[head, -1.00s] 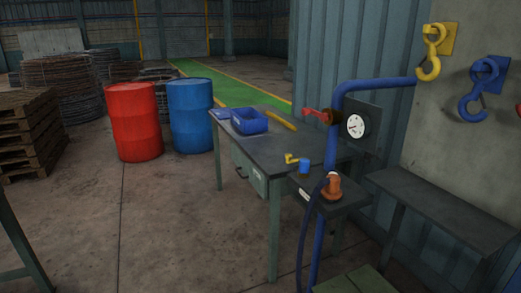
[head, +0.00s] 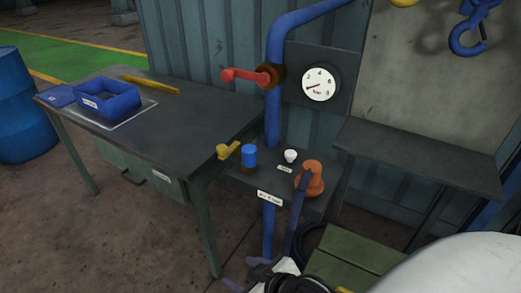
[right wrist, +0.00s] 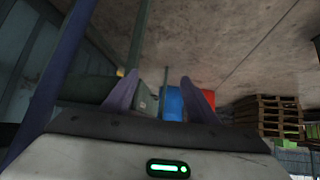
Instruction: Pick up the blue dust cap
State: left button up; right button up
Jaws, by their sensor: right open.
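My right gripper (head: 244,273) is low at the bottom of the head view, below the shelf and apart from the cap. Its two purple fingers are spread and empty, as the right wrist view (right wrist: 158,92) also shows. I cannot make out the cap in the right wrist view. My left gripper is not in view.
The blue pipe (head: 273,115) rises behind, with a red lever (head: 245,75) and gauge (head: 318,84). The workbench (head: 185,115) stands left.

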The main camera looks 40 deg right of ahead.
jog(key=w+d+r+m+t+h+b, duration=0.1)
jog(key=w+d+r, duration=0.1)
jog(key=w+r, duration=0.3)
jog(key=w+d+r+m+t+h+b, duration=0.1)
jog(key=w+d+r+h, duration=0.15)
jog(key=r, duration=0.45)
jog(key=m+t+h+b, duration=0.1)
jog(key=m+h, duration=0.2)
jog(key=m, duration=0.1)
send_near(250, 149)
jog(key=x, duration=0.4)
jog(key=shift+w+d+f, duration=0.1)
jog(key=shift+w+f, duration=0.15)
jog(key=shift+w+d+f, duration=0.2)
jog(key=shift+w, duration=0.3)
jog(key=x, duration=0.5)
jog(key=shift+r, duration=0.15)
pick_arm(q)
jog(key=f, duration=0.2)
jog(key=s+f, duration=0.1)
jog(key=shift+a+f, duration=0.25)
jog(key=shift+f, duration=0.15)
pick_arm(e)
jog(key=c, duration=1.1)
